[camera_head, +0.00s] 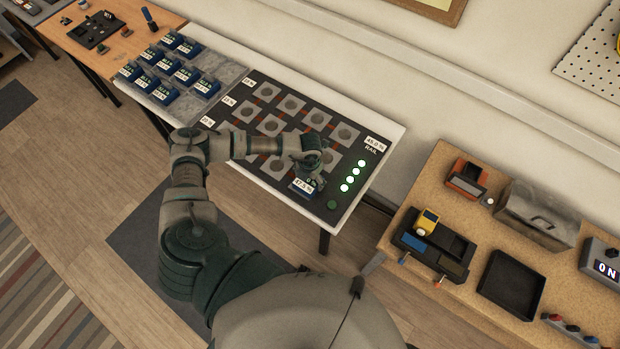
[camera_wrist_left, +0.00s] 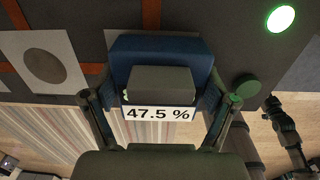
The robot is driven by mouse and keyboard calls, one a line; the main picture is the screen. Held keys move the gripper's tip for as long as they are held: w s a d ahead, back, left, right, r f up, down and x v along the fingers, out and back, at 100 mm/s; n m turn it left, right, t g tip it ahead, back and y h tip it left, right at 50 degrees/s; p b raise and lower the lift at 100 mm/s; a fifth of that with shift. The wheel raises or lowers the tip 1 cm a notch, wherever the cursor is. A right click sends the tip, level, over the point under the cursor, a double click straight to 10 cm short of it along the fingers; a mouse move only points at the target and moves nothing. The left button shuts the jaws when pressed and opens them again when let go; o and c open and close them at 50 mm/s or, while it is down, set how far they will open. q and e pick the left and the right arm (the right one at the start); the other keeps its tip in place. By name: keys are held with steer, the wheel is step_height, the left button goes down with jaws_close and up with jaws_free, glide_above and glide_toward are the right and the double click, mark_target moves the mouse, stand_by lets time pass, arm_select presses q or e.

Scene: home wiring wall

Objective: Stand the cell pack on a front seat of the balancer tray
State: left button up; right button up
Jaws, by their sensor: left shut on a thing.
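My left gripper (camera_head: 310,172) is at the front right end of the balancer tray (camera_head: 352,200). It is shut on a blue cell pack (camera_head: 304,187) with a grey block on it and a white label reading 47.5 %. In the left wrist view the pack (camera_wrist_left: 160,50) sits between the two fingers (camera_wrist_left: 160,98), label facing the camera. The pack looks upright, over the tray's front row. The seat under it is hidden, and I cannot tell whether it touches. A bare grey front seat (camera_wrist_left: 42,62) shows beside it.
Several green lights (camera_head: 350,179) glow at the tray's right end, beside one dim green button (camera_head: 332,205). A grey mat (camera_head: 232,75) at the far left holds several blue packs. A cork-topped bench (camera_head: 418,295) with tools stands to the right, beyond a gap.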

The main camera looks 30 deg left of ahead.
arm_select(q)
steer(key=shift+a, duration=0.45)
steer(key=o, duration=1)
steer(key=shift+a+f, duration=0.15)
steer(key=shift+a, duration=0.2)
steer(key=shift+o, duration=0.7)
steer(key=shift+a, duration=0.3)
steer(key=shift+d+r, duration=0.25)
steer(key=shift+d, duration=0.5)
step_height(320, 180, up, 6)
steer(key=shift+d+r, duration=0.1)
steer(key=shift+d, duration=0.05)
steer(key=shift+r+b, duration=0.3)
steer(key=shift+r, duration=2.45)
arm_select(e)
steer(key=shift+f, duration=0.15)
